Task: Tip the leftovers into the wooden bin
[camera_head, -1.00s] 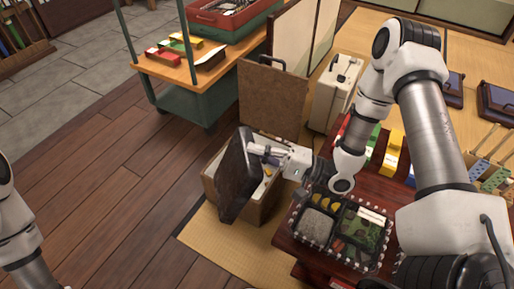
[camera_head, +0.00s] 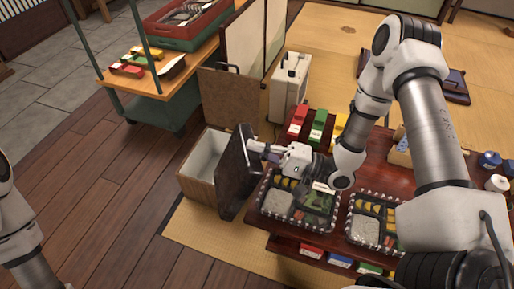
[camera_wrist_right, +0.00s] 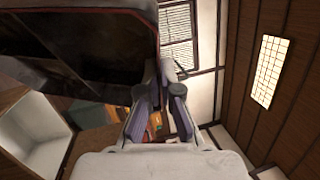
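My right gripper (camera_head: 259,150) is shut on the rim of a dark lunch box (camera_head: 238,172). The box stands steeply tilted, almost on edge, at the right side of the wooden bin (camera_head: 190,190). The bin is open, with pale inner walls; its floor is partly hidden by the box. In the right wrist view the gripper (camera_wrist_right: 163,85) has the box (camera_wrist_right: 70,50) between its fingers, and the pale bin (camera_wrist_right: 30,140) is at lower left. I see no food on the box's visible face. Only my left arm shows at the left edge; its gripper is out of view.
A dark red low table (camera_head: 270,228) at right holds filled lunch boxes (camera_head: 290,208) (camera_head: 364,232) and coloured cartons (camera_head: 318,127). A brown board (camera_head: 229,95) and a cream case (camera_head: 289,85) stand behind the bin. A cart (camera_head: 165,85) is behind left. The wooden floor at left is clear.

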